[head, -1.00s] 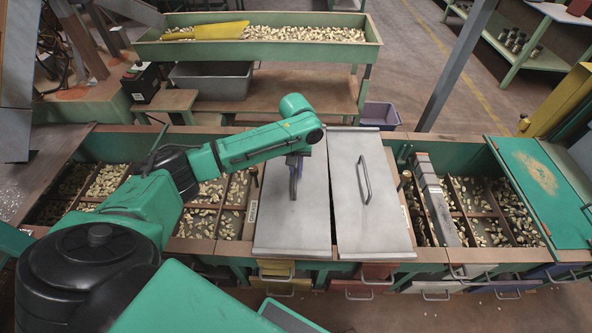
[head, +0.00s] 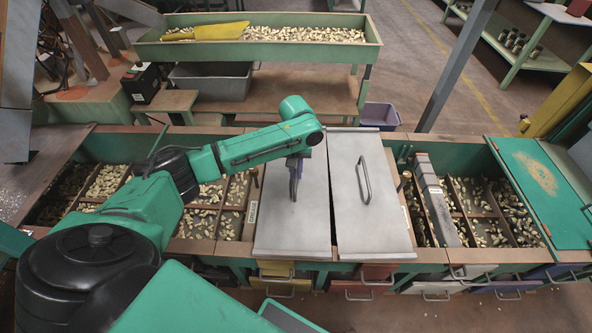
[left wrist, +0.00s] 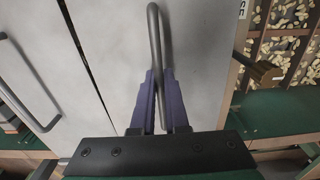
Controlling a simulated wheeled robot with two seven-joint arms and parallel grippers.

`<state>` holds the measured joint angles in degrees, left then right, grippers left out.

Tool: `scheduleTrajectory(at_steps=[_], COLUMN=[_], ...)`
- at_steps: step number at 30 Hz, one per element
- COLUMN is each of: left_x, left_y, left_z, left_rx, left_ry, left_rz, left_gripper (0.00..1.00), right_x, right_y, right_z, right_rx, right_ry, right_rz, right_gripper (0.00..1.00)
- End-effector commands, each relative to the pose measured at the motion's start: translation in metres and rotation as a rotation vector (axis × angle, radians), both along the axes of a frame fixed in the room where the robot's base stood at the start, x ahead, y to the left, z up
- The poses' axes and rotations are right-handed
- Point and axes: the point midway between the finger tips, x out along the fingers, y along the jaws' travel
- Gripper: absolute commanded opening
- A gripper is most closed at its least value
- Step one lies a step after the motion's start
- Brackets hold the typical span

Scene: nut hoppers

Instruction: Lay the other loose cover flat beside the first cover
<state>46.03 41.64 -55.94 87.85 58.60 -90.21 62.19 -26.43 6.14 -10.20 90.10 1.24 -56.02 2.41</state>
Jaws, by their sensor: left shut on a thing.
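Two grey metal covers lie side by side across the middle of the green bench. The left cover (head: 290,230) and the right cover (head: 378,220) look flat, with a narrow seam between them. My left gripper (head: 294,182) is over the left cover, its purple fingers shut on that cover's bar handle (left wrist: 154,45). The right cover's handle (head: 364,180) stands free; that cover also shows at the left of the left wrist view (left wrist: 55,45). The arm hides part of the left cover's far end. My right gripper is not in view.
Open compartments with nuts lie left (head: 205,222) and right (head: 490,205) of the covers. A grey bar (head: 436,200) lies over the right compartments. A green lid (head: 540,190) is at the far right. A nut trough (head: 258,48) stands behind.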

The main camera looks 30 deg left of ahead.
Motion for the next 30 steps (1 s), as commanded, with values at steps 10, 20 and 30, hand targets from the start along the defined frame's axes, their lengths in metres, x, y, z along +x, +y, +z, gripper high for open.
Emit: scheduleTrajectory(at_steps=[10,20,30], left_x=[0.0009,0.0006,0.0000], left_y=[-0.0001,-0.0001,-0.0001], left_z=[-0.0042,-0.0065,-0.0009], left_rx=[-0.001,0.000,0.000], left_ry=[-0.003,-0.002,0.000], left_rz=[0.000,0.000,0.000], left_gripper=[0.00,0.47,0.47], right_x=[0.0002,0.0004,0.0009], right_y=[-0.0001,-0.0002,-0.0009], right_z=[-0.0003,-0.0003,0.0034], right_rx=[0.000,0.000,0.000], right_ry=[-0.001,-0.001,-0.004], right_rz=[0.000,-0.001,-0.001], right_gripper=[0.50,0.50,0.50])
